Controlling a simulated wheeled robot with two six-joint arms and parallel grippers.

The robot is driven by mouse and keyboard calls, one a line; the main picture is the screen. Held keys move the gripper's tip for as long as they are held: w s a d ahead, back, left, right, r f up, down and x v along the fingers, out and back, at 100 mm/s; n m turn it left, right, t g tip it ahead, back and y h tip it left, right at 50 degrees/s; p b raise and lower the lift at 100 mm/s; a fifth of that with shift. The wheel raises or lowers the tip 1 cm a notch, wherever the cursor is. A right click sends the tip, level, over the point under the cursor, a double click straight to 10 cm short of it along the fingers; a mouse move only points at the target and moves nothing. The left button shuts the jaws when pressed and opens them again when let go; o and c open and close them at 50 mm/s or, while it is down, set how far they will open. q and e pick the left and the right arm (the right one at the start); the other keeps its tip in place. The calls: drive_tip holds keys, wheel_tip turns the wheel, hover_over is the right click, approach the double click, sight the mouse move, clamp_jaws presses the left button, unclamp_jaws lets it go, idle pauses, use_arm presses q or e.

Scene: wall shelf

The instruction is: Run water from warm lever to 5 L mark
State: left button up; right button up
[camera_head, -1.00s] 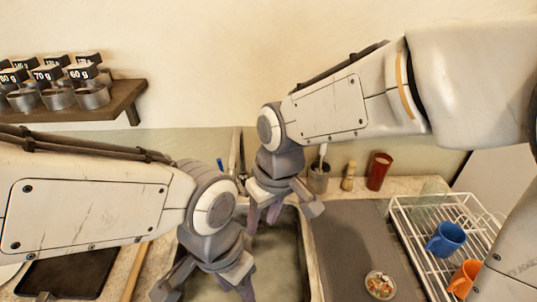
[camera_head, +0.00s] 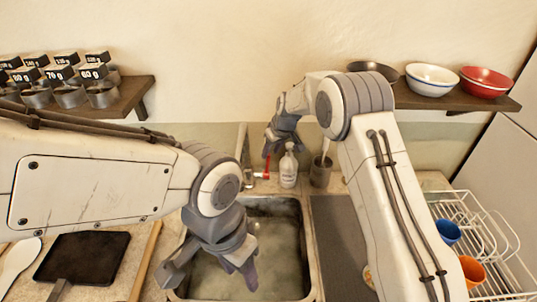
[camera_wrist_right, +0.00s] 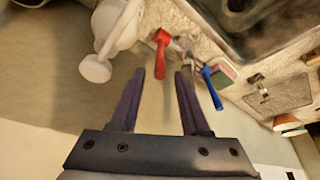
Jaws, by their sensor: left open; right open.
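The red warm lever (camera_head: 266,170) is beside the faucet (camera_head: 241,150) at the back of the sink (camera_head: 309,262). In the right wrist view the red lever (camera_wrist_right: 161,39) lies just beyond my right gripper's fingertips, and a blue lever (camera_wrist_right: 212,87) is to the right. My right gripper (camera_head: 273,150) is open and empty above the red lever, pointing down, apart from it. My left gripper (camera_head: 212,274) is open over the sink's left side and hides part of the basin. I cannot make out a 5 L mark or a water level.
A white bottle (camera_head: 288,168) stands close right of the red lever and also shows in the right wrist view (camera_wrist_right: 116,25). A grey utensil cup (camera_head: 320,172) is beside it. A white dish rack (camera_head: 505,262) with cups stands at right. Wall shelves hold bowls and weights.

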sight(268, 167)
drive_tip(key=shift+p+x, duration=0.65)
drive_tip(key=shift+x, duration=1.8)
drive_tip(key=shift+r, duration=0.1)
clamp_jaws()
